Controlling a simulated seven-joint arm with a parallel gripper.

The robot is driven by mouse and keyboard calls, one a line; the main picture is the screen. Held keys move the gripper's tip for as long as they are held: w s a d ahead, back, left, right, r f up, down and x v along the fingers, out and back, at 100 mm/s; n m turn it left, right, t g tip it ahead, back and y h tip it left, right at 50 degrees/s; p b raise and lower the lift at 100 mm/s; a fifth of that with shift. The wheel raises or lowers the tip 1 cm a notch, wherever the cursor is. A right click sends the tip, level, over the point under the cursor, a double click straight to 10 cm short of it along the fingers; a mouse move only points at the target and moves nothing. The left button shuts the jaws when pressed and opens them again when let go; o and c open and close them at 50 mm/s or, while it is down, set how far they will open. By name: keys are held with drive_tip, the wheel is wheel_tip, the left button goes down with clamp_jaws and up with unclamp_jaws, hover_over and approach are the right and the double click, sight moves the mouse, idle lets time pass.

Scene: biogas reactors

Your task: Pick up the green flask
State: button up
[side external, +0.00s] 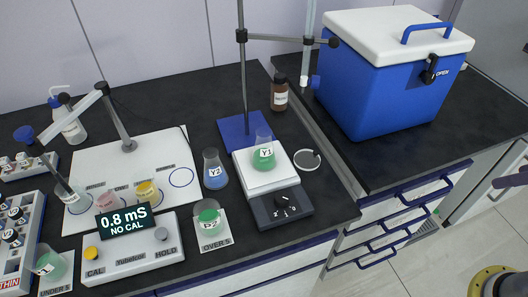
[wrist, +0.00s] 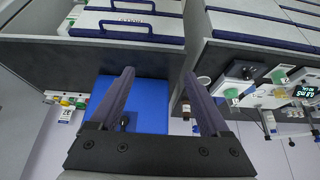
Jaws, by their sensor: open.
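Several vessels hold green liquid. A flask marked Y1 (side external: 264,158) stands upright on the balance's white pan. A green vessel marked P2 (side external: 208,214) stands on the "OVER S" card. A green beaker marked Y3 (side external: 48,263) stands on the "UNDER S" card at the lower left. The pictures do not settle which is the green flask. In the wrist view, Y1 (wrist: 231,93) and P2 (wrist: 278,73) show small at the right. My gripper (wrist: 158,76) is open, with nothing between its fingers, well away from the vessels.
The balance (side external: 280,206) has a stand pole behind it. A blue-liquid flask (side external: 215,170) stands left of it, and a brown bottle (side external: 280,95) behind. The meter (side external: 132,248) reads 0.8 mS. A blue cooler (side external: 375,90) with a white lid stands on the right bench.

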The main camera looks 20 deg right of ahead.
drive_tip(key=w+a+r+n+y, duration=0.2)
drive_tip(key=w+a+r+n, duration=0.4)
drive_tip(key=w, duration=0.3)
drive_tip(key=w+a+r+n+y, duration=0.1)
drive_tip(key=w+a+r+n, duration=0.4)
drive_tip(key=w+r, duration=0.4)
drive_tip(key=n+g+y, duration=0.2)
drive_tip(key=n+g, duration=0.3)
drive_tip(key=n, duration=0.1)
hover_over(259, 142)
drive_tip(key=d, duration=0.6)
wheel_tip(259, 142, down, 12)
drive_tip(key=f, duration=0.1)
drive_tip(key=shift+n+h, duration=0.3)
drive_tip(key=x, duration=1)
drive_tip(key=shift+a, duration=0.2)
drive_tip(key=shift+d+x, duration=0.15)
drive_tip(key=shift+x, duration=1.3)
drive_tip(key=shift+d+x, duration=0.1)
drive_tip(key=shift+x, duration=1.35)
drive_tip(key=shift+f, duration=0.1)
